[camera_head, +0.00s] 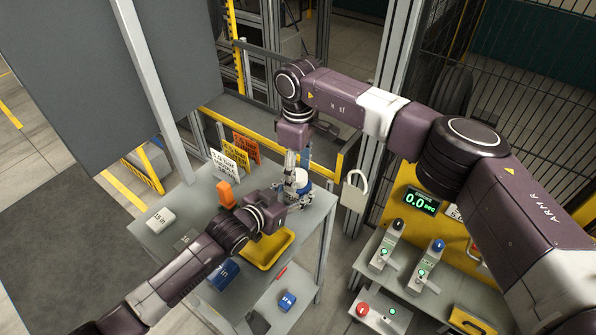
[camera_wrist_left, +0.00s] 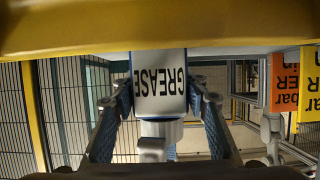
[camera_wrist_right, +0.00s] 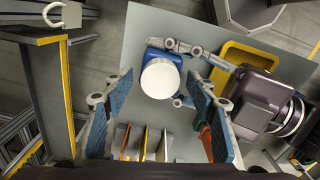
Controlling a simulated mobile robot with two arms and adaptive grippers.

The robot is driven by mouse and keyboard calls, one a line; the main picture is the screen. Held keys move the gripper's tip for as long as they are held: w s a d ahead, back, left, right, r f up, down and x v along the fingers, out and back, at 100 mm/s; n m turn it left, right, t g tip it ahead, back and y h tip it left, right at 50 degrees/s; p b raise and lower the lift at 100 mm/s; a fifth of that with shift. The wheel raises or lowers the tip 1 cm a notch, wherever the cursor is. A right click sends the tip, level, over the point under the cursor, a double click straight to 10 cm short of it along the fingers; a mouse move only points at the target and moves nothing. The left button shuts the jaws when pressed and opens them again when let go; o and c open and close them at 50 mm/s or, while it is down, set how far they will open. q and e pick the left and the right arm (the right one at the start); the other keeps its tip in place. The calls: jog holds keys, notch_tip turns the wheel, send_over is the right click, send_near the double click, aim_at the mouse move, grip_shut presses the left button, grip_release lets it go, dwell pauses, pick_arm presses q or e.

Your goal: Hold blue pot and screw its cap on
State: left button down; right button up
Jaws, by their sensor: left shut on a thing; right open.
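The blue pot (camera_head: 306,186) is upright above the table; its white label reads GREASE in the left wrist view (camera_wrist_left: 160,85). My left gripper (camera_head: 296,197) is shut around the pot's side. In the right wrist view, a white round cap (camera_wrist_right: 160,78) covers the middle of the pot's top, with the blue body (camera_wrist_right: 153,57) showing around it. I cannot tell how tightly it is seated. My right gripper (camera_wrist_right: 150,92) points down over the pot, open, one finger on each side of the cap with gaps between.
A yellow tray (camera_head: 283,236) lies on the grey table (camera_head: 160,240) beneath my left wrist. Orange and white signs (camera_head: 246,148) stand behind. A padlock-shaped plate (camera_head: 354,190) and a console with a timer (camera_head: 421,201) are to the right.

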notch_tip(320, 180, up, 4)
jog(key=shift+r, duration=0.15)
jog(key=shift+c, duration=0.4)
